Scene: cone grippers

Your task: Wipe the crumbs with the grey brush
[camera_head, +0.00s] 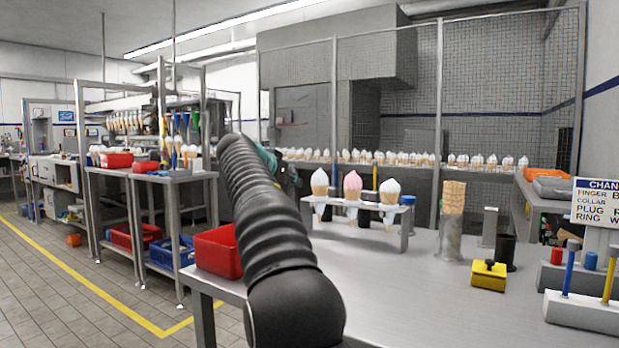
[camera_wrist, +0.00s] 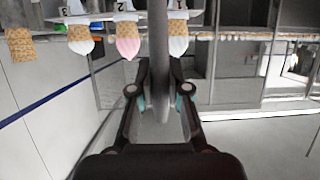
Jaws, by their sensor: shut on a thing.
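In the wrist view my gripper (camera_wrist: 161,103) is shut on a smooth grey thing (camera_wrist: 158,50), which stands between the two teal-padded fingers. It looks like the grey brush, though its full shape is not clear. In the head view my black ribbed arm reaches over the near left part of the steel table (camera_head: 400,300), and it hides most of my gripper and what it holds. I can make out no crumbs in either view.
A cone rack (camera_head: 355,215) with three filled cones stands behind my arm's right side. A red bin (camera_head: 218,252) is left. The table's front middle is clear.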

